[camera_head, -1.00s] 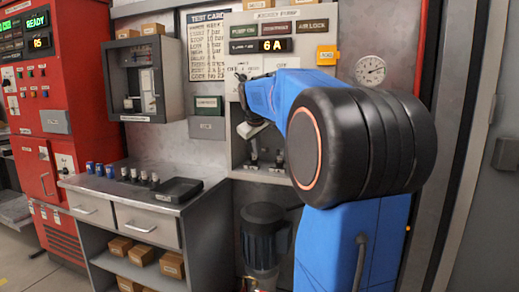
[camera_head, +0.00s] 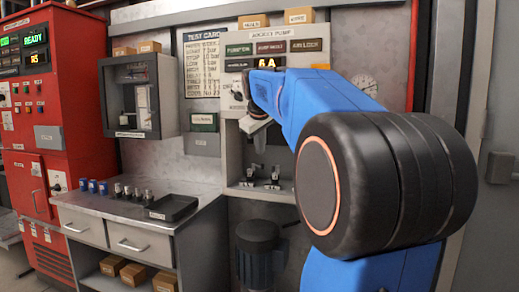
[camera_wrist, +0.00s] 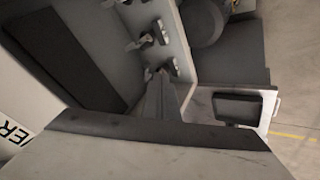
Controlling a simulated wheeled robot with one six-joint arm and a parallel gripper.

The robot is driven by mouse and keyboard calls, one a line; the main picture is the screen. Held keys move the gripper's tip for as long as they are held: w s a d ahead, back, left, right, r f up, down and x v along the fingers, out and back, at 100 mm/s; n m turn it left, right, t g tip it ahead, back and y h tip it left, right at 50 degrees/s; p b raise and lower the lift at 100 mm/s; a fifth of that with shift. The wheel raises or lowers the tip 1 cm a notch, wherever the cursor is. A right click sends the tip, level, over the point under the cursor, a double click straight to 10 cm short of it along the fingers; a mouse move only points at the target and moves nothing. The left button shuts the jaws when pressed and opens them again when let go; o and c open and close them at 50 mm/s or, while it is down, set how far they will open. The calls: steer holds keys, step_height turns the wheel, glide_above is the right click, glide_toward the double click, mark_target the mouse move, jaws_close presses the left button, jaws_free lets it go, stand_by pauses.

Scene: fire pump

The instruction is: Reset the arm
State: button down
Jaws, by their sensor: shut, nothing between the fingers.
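My blue arm reaches from the right of the head view toward the pump panel (camera_head: 277,45). My gripper (camera_head: 258,142) points down in front of the panel's lower recess, above several dark valve-like fittings (camera_head: 262,180). In the wrist view my gripper (camera_wrist: 160,98) shows as a narrow grey wedge with its fingers together and nothing held. The fittings (camera_wrist: 150,40) show beyond its tips; whether they touch cannot be told. My large black joint hides the area right of the panel.
A counter (camera_head: 120,212) on the left holds blue and metal cylinders and a black tray (camera_head: 172,207). A grey open-front cabinet (camera_head: 140,95) hangs above it. A dark motor (camera_head: 258,245) stands below the recess. A red control cabinet (camera_head: 60,130) is at far left.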

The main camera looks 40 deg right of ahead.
stand_by(0.3)
steer(key=s+a+f+y, duration=0.2)
steer(key=s+a+f, duration=0.7)
steer(key=a+f, duration=0.3)
steer(key=s+a+f+y, duration=0.2)
steer(key=s+a+f, duration=0.75)
steer(key=a, duration=0.45)
steer(key=s+a+f+y, duration=0.1)
steer(key=s+a+f, duration=0.4)
steer(key=s+f, duration=0.3)
step_height(320, 180, down, 4)
steer(key=shift+a+r+g, duration=0.15)
steer(key=shift+r+g, duration=0.05)
steer(key=shift+g, duration=0.1)
